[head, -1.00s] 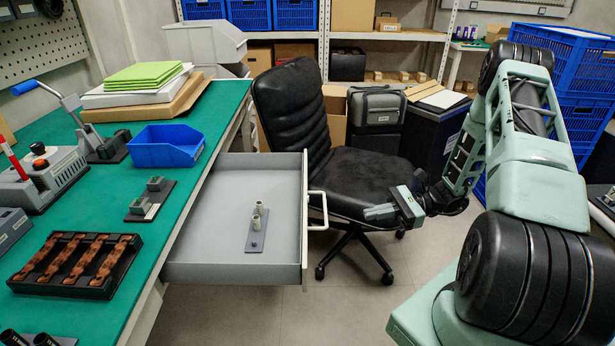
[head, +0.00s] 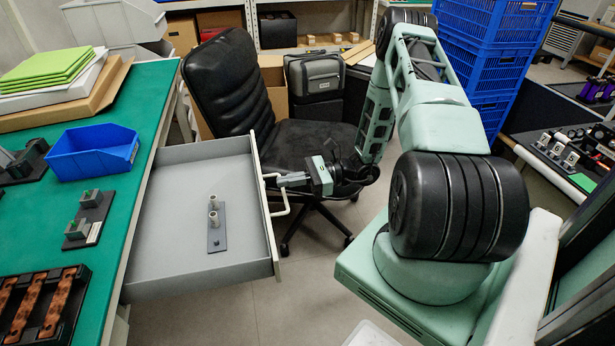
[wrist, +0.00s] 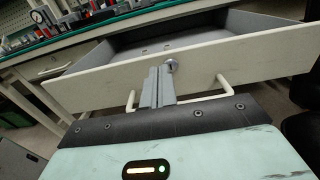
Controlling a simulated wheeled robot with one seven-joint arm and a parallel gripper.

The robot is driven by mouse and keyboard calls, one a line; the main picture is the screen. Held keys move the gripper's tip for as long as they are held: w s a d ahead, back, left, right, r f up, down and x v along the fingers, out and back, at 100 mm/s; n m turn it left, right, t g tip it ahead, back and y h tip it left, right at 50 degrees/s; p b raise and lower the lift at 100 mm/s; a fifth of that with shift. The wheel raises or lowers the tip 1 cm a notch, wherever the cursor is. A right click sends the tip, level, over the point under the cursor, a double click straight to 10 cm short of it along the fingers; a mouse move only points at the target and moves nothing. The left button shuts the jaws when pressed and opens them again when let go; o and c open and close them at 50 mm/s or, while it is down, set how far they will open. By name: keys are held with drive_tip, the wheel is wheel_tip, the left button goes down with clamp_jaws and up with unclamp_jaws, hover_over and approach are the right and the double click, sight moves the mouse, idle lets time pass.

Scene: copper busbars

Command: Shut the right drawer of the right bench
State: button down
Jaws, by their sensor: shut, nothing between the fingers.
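The drawer (head: 165,263) stands pulled out from the green-topped bench (head: 135,200). A grey plate with two light pegs (head: 216,235) lies inside it. The drawer's white front shows in the wrist view (wrist: 270,58), with a lock and a bar handle (wrist: 225,88). My gripper (head: 280,181) is at the drawer front, by the handle. In the wrist view my gripper's fingers (wrist: 158,86) are together, with nothing between them, and point at the front just below the lock. Whether the fingertips touch the front I cannot tell.
A black office chair (head: 225,85) stands close behind the drawer and my gripper. A blue bin (head: 92,152) and a black tray of copper bars (head: 45,305) sit on the bench. Blue crates (head: 490,60) are stacked at the back.

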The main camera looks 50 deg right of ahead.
drive_tip(key=shift+x, duration=1.55)
drive_tip(key=p+x, duration=0.2)
drive_tip(key=x, duration=2.9)
drive_tip(key=shift+p, duration=0.3)
drive_tip(key=shift+w+a, duration=0.25)
drive_tip(key=shift+w, duration=0.05)
drive_tip(key=shift+r, duration=0.1)
